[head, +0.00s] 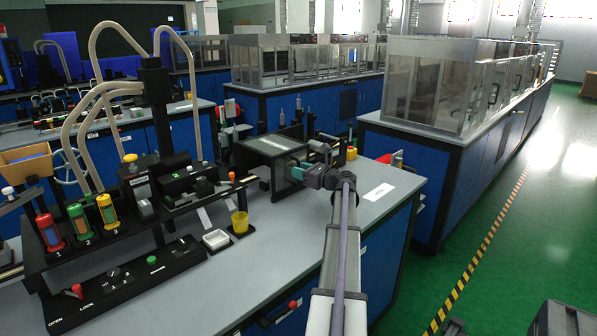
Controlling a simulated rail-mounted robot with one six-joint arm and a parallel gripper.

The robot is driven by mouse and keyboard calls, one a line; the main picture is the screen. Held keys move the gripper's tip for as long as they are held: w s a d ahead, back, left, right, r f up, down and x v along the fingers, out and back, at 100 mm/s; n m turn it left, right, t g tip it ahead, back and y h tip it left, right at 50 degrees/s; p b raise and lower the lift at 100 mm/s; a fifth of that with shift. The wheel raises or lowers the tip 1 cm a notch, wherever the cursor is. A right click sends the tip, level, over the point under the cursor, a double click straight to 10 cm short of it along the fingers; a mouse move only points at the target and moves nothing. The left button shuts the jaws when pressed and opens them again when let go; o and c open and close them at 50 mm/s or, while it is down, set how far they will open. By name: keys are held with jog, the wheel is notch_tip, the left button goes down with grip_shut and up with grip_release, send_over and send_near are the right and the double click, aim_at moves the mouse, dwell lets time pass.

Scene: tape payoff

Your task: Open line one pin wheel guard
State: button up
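A dark-framed box with clear panels (285,184) stands on the grey bench in the middle of the head view. It looks like a guard, but I cannot read a line number on it. Its top panel (274,144) lies flat and looks closed. My gripper (295,168) is at the box's right side, seen from behind, with teal parts against or just in front of the box. I cannot tell whether it touches the box. The fingertips are too small and partly hidden to show whether they are open or shut.
A black panel with levers (126,288) and coloured cylinders stands at front left. Bare bench lies right of my arm, around a white label (379,192).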

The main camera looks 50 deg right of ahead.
jog(key=shift+w, duration=0.55)
grip_shut()
